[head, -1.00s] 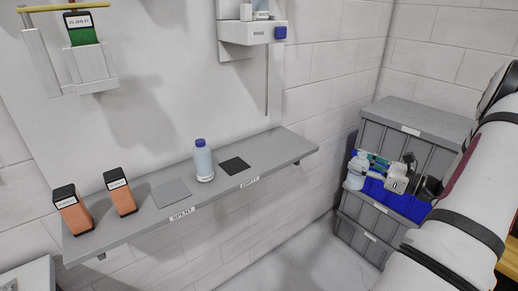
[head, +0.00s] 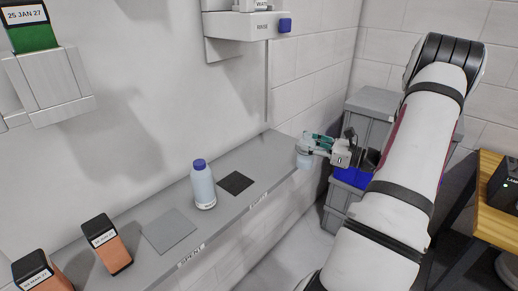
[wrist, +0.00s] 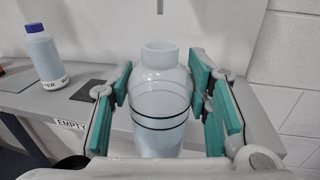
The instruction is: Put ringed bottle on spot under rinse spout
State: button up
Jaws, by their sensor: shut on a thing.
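The ringed bottle (wrist: 160,100) is pale, uncapped and upright, with dark rings around its body. In the wrist view it stands between the teal pads of my gripper (wrist: 163,92), which is shut on it. In the head view the bottle (head: 304,160) and my gripper (head: 318,146) are at the shelf's right end; whether the bottle touches anything there is unclear. The wall unit with a blue button (head: 248,24) is above the shelf, with a thin pipe (head: 267,85) hanging down. A dark square spot (head: 235,182) lies on the shelf above the label "EMPTY".
A blue-capped bottle (head: 203,187) stands left of the dark square. A grey square (head: 168,231) by the label "SPENT" and orange containers (head: 107,244) are farther left on the shelf (head: 272,150). Grey crates (head: 372,110) and a wooden table (head: 490,205) are at right.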

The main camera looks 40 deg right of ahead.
jog(key=w+a+f+b, duration=0.1)
jog(key=w+b, duration=0.1)
jog(key=w, duration=0.2)
jog(key=w+a+f+b, duration=0.1)
jog(key=w+b, duration=0.1)
jog(key=w, duration=0.3)
jog(key=w+a+f+b, duration=0.1)
jog(key=w+a+b, duration=0.1)
jog(key=w, duration=0.3)
jog(key=shift+w+f+b, duration=0.2)
jog(key=shift+f+b, duration=0.2)
jog(key=shift+b, duration=0.15)
jog(key=shift+s+r, duration=0.1)
jog(key=o, duration=1.3)
